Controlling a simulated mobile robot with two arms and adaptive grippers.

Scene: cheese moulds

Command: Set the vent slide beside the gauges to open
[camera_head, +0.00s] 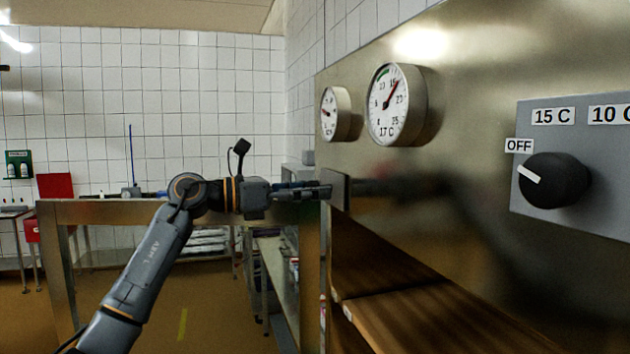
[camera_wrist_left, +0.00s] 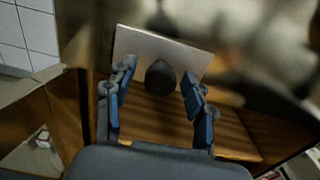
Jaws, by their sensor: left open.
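The vent slide shows in the left wrist view as a pale flat plate (camera_wrist_left: 150,45) with a dark round knob (camera_wrist_left: 160,80). In the head view the plate (camera_head: 339,189) stands edge-on at the steel wall, below the gauges. My left gripper (camera_head: 327,191) reaches it from the left. In the wrist view the left gripper's fingers (camera_wrist_left: 157,76) are open, one on each side of the knob, with gaps visible. The small gauge (camera_head: 330,113) and the large gauge (camera_head: 388,104) are on the steel wall. No slide markings are readable. My right gripper is not in view.
A black dial (camera_head: 553,180) on a grey panel at the right points toward OFF. Brown wooden shelves (camera_head: 420,310) lie below the slide, close to the wall. A steel-framed table (camera_head: 100,211) stands behind my left arm.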

